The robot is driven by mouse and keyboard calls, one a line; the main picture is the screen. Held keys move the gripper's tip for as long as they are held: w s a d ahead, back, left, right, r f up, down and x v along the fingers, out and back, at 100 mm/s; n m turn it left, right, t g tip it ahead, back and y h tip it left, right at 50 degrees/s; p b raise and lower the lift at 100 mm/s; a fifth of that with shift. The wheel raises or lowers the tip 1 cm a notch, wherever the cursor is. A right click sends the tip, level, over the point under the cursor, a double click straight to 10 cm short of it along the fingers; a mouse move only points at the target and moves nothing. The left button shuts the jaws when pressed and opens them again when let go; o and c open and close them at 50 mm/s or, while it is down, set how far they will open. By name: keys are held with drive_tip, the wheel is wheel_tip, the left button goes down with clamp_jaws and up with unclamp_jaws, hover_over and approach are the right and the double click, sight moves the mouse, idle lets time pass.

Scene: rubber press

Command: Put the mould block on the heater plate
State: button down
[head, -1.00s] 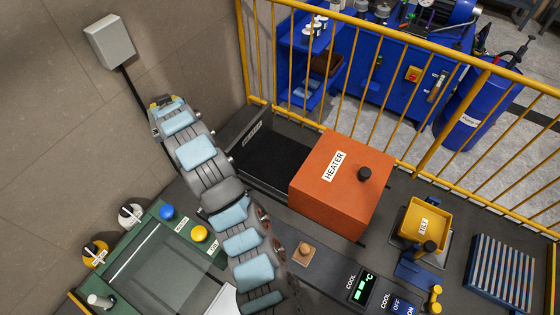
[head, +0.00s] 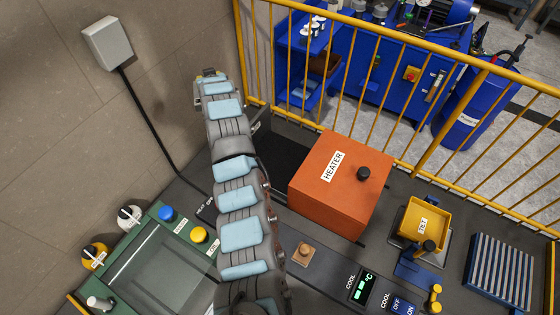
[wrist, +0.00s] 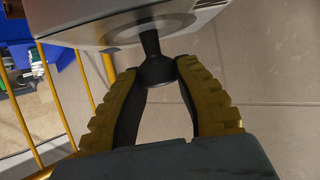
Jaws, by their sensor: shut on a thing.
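In the wrist view my gripper (wrist: 158,75) has its yellow ribbed fingers shut on the dark handle (wrist: 151,50) of the mould block (wrist: 95,33), a pale grey metal block with a round disc on the face towards me. Wall and yellow railing show behind it. In the head view my gripper (head: 209,74) is at the far end of my arm, by the wall; the block is hidden there. The black heater plate (head: 277,158) lies below and right of the gripper in the picture, partly covered by my arm and bordering the orange heater box (head: 340,185).
A yellow railing (head: 430,95) runs behind the bench. A grey wall box (head: 107,43) is at the upper left. A green panel (head: 165,215) with knobs and buttons stands at left. A yellow bin (head: 424,220) and a striped grey-blue rack (head: 500,272) are at right.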

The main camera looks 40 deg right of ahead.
drive_tip(key=s+d+f+m+g+h, duration=0.1)
drive_tip(key=d+f, duration=0.3)
drive_tip(key=d, duration=0.5)
drive_tip(key=shift+d+f+m+h, duration=0.4)
drive_tip(key=shift+m+h, duration=0.3)
drive_tip(key=shift+h, duration=0.1)
drive_tip(key=shift+s+d+f, duration=0.15)
drive_tip(key=shift+s+f, duration=0.1)
drive_tip(key=shift+d+f, duration=0.15)
